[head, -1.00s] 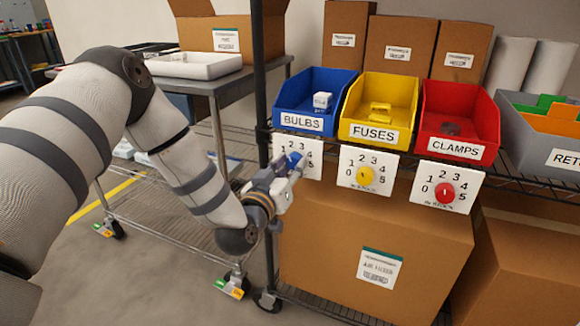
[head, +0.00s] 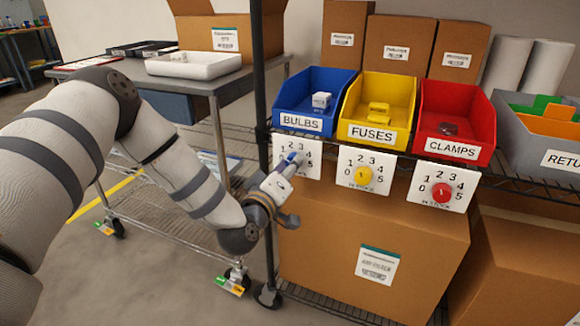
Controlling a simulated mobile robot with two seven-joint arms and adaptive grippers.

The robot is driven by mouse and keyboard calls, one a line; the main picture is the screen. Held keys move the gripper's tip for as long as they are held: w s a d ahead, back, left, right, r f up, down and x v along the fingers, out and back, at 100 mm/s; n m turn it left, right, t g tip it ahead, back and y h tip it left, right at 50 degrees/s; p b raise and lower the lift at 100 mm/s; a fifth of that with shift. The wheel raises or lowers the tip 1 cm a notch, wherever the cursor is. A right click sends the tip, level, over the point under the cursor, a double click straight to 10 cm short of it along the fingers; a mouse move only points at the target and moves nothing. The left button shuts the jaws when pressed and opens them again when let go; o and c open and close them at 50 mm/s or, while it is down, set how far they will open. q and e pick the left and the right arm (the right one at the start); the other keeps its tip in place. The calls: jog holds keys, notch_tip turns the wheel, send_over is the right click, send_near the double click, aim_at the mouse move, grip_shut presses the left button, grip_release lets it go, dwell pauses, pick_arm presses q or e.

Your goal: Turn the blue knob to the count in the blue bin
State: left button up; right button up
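The blue bin (head: 292,102) labelled BULBS stands on the wire shelf. One white box-shaped item (head: 321,100) shows in it; its near floor is hidden by the front wall. Below it hangs a white dial plate (head: 312,171) with the blue knob (head: 295,157), partly covered by my gripper. My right gripper is not in view.
A yellow bin (head: 372,133) and a red bin (head: 453,149) stand to the right, above a yellow knob (head: 363,175) and a red knob (head: 441,191). A dark shelf post (head: 260,110) rises close left of the dial. A large cardboard box (head: 340,245) sits below.

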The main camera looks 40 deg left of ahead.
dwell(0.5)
pick_arm(q)
jog(key=o, duration=1.2)
jog(key=shift+c, duration=0.2)
jog(key=shift+s, duration=0.15)
jog(key=v, duration=1.1)
jog(key=shift+s, duration=0.4)
jog(key=s+d+f+m+g+h+p, duration=0.35)
jog(key=s+d+f+g, duration=0.3)
jog(key=s, duration=0.25)
jog(key=s+d+f+m+g+h+p, duration=0.3)
jog(key=s+d+f+m+g+p, duration=0.25)
jog(key=s+f, duration=0.35)
jog(key=s+r+m+g+y+p, duration=0.2)
jog(key=s+g, duration=0.6)
jog(key=s, duration=1.4)
jog(key=shift+s+a+r+m+p, duration=0.35)
jog(key=shift+a+m+p, duration=0.1)
jog(key=shift+m, duration=0.15)
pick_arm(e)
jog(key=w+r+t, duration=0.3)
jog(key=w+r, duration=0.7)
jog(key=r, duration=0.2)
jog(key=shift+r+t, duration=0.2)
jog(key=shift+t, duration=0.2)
